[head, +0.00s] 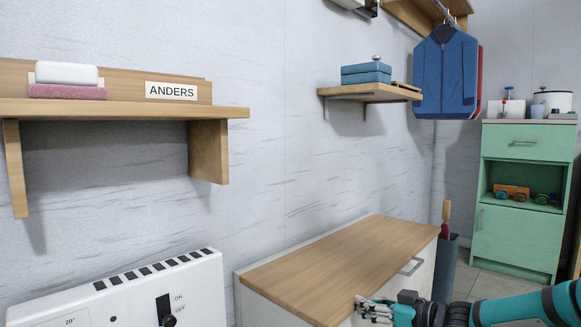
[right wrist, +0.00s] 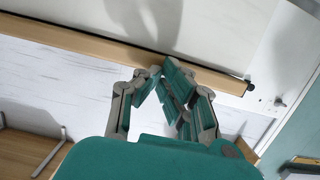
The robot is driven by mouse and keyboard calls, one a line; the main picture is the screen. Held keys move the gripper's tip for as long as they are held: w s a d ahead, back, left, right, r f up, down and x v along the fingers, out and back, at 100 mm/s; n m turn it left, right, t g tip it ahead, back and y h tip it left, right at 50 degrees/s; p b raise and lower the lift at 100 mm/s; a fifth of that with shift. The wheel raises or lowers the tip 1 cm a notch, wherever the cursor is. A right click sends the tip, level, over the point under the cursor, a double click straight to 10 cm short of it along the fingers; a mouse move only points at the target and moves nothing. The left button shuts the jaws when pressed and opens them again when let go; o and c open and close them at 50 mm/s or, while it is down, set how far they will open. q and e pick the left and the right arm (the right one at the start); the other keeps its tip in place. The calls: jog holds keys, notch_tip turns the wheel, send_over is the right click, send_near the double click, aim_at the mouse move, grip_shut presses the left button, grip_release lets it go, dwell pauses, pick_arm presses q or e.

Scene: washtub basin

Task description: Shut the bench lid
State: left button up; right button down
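The bench has a flat wooden lid (head: 335,262) lying over a white body (head: 423,258). In the head view the lid looks level and down on the body; I cannot tell whether a thin gap is left. My right gripper (head: 364,306) is at the lid's near edge, at the bottom of the head view. In the right wrist view its fingertips (right wrist: 158,74) converge, look shut and hold nothing visible. They are at the wooden lid edge (right wrist: 75,38), with a dark line along it; contact cannot be told. My left gripper is not in view.
A white heater (head: 130,295) stands left of the bench. A wall shelf (head: 120,108) with a name label hangs above it. A dark bin (head: 446,262) stands beyond the bench's right end, before a green cabinet (head: 515,235).

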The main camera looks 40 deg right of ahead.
jog(key=v, duration=1.2)
